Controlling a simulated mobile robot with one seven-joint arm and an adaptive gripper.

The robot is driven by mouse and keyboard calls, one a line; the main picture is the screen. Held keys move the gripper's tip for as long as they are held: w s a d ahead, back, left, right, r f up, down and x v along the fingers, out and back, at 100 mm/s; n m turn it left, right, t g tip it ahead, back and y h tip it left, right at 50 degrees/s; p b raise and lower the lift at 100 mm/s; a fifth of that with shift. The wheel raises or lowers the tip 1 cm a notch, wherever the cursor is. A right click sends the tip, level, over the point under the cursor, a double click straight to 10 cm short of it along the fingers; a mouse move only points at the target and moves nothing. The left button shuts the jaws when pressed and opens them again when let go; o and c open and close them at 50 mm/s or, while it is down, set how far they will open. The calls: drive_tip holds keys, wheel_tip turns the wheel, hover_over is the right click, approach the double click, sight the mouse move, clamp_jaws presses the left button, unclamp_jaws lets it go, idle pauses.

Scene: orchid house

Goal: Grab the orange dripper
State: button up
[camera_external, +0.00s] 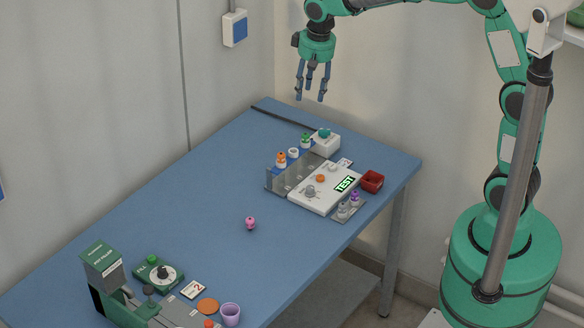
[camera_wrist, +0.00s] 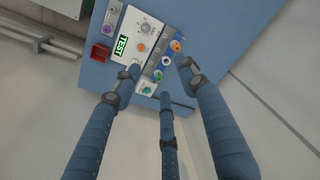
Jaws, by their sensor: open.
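The orange dripper (camera_external: 281,160) is a small bottle with an orange top, standing at the left end of a short row at the back edge of the test station. In the wrist view the orange dripper (camera_wrist: 175,46) shows between the fingers, close beside the right finger in the picture. A white-and-blue bottle (camera_external: 293,153) and a green-topped one (camera_external: 305,140) stand in the same row. My gripper (camera_external: 311,96) is open and empty, with its three fingers pointing down, well above the far end of the table.
A white panel marked TEST (camera_external: 322,188) with an orange knob lies beside the row. A white box with a teal top (camera_external: 325,142) and a red tray (camera_external: 372,181) flank it. A pink item (camera_external: 250,223) stands mid-table. A green device (camera_external: 103,268) and purple cup (camera_external: 230,314) are at the near end.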

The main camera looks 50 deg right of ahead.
drive_tip(key=m+g+p, duration=0.1)
drive_tip(key=g, duration=0.1)
hover_over(281, 154)
wheel_tip(281, 154, down, 13)
drive_tip(key=shift+f, duration=0.15)
drive_tip(key=shift+f, duration=0.15)
drive_tip(key=shift+f+b, duration=0.4)
drive_tip(key=shift+f, duration=3.75)
drive_tip(key=shift+f, duration=0.1)
drive_tip(key=shift+f+b, duration=0.35)
drive_tip(key=shift+f, duration=2.15)
drive_tip(key=c, duration=0.9)
